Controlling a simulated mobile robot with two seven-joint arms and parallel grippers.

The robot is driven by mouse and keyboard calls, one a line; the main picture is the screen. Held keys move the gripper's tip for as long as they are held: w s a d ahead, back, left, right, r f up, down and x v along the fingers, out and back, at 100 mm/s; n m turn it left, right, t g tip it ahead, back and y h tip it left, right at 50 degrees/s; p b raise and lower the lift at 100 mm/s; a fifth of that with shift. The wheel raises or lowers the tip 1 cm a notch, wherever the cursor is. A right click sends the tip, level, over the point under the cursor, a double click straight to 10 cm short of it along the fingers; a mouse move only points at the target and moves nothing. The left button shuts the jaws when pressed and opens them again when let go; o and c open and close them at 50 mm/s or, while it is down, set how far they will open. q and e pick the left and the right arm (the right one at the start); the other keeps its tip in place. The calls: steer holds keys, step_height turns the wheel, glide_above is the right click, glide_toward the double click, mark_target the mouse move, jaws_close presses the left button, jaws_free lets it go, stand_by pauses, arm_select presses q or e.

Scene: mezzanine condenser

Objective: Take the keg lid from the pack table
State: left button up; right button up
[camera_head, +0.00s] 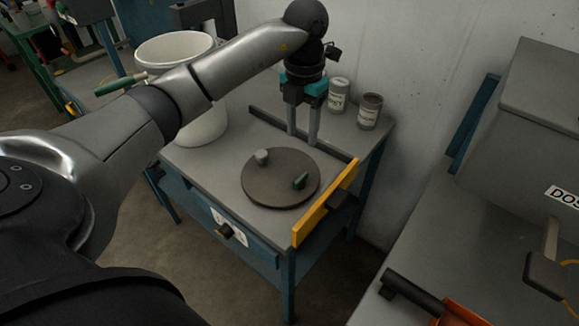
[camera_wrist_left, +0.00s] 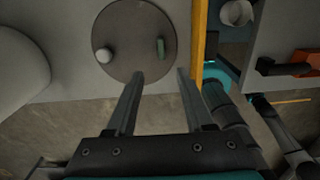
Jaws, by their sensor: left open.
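The keg lid (camera_head: 279,182) is a round dark grey-brown disc lying flat on the grey pack table (camera_head: 198,158). On top it has a pale round knob and a green grip piece. In the left wrist view the lid (camera_wrist_left: 134,42) lies at the upper middle, ahead of the fingers. My left gripper (camera_head: 302,140) points down over the table, behind the lid in the head view. In the left wrist view its two fingers (camera_wrist_left: 158,76) are apart with nothing between them. My right gripper does not show.
A white bucket (camera_head: 204,122) stands at the table's back left. Two small cans (camera_head: 368,111) stand at its back right. A yellow rail (camera_head: 324,203) runs along the right edge. A grey bench with a machine (camera_head: 540,100) stands to the right.

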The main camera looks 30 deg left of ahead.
arm_select(q)
glide_above(300, 176)
steer(key=f, duration=0.5)
steer(key=shift+s+f+b, duration=0.2)
steer(key=shift+s+b, duration=0.1)
steer(key=shift+b, duration=0.05)
step_height(300, 176, down, 4)
steer(key=shift+w+r+b, duration=0.1)
steer(key=shift+r+b, duration=0.05)
steer(key=shift+b, duration=0.15)
steer(key=shift+f, duration=0.7)
step_height(300, 176, down, 4)
steer(key=shift+w+d+f+b, duration=0.1)
steer(key=shift+w+f+b, duration=0.05)
steer(key=shift+b, duration=0.4)
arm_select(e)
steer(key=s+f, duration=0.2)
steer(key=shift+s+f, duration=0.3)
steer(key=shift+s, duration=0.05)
arm_select(q)
steer(key=shift+c, duration=0.4)
jaws_close()
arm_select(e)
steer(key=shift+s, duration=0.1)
